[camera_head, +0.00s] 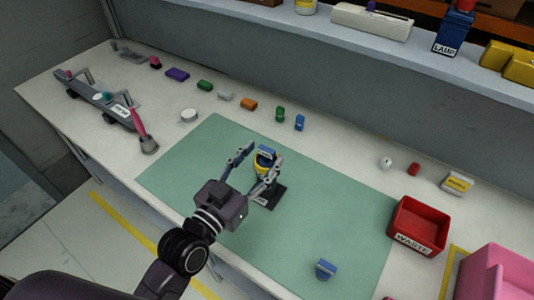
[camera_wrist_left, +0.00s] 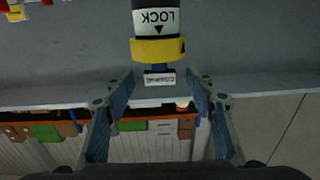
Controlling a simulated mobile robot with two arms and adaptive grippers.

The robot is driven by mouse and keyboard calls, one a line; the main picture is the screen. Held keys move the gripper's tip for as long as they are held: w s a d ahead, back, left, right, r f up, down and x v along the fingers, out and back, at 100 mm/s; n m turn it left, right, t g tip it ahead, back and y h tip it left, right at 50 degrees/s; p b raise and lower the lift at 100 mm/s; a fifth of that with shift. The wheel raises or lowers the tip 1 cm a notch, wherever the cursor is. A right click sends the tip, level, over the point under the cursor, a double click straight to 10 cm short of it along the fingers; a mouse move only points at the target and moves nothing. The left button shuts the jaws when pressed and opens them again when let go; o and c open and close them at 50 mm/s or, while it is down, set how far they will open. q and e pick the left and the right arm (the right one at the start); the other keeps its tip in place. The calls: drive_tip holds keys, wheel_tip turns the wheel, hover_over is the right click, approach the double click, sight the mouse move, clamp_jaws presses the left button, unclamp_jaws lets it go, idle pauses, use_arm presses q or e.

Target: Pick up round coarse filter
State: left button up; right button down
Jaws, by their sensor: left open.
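An upright module with a yellow ring (camera_head: 262,169) and a blue top piece (camera_head: 266,152) stands on a dark base (camera_head: 270,196) on the green mat. In the left wrist view its yellow ring (camera_wrist_left: 158,50) and the upside-down word LOCK show. A small dark block with a white label (camera_wrist_left: 160,79) sticks out towards my fingers; its label may read COARSE, but is too small to be sure. My left gripper (camera_head: 258,160) is open, its fingers apart on either side of the top piece. Contact cannot be told. My right gripper is not in view.
The green mat (camera_head: 180,170) also holds a blue piece (camera_head: 326,269). A red WASTE bin (camera_head: 418,226) stands at the right. Behind lie a round white piece (camera_head: 188,116) and several small coloured parts. A long grey tool (camera_head: 98,97) lies far left, beside a pink-handled brush (camera_head: 141,128).

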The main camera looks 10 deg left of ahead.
use_arm(q)
drive_tip(key=shift+x, duration=1.1)
drive_tip(key=shift+w, duration=0.2)
drive_tip(key=shift+d, duration=0.1)
drive_tip(key=shift+c, duration=1.8)
drive_tip(key=c, duration=0.6)
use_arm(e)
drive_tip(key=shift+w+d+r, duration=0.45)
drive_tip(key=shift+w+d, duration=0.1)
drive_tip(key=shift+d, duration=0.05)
use_arm(q)
drive_tip(key=shift+r, duration=0.15)
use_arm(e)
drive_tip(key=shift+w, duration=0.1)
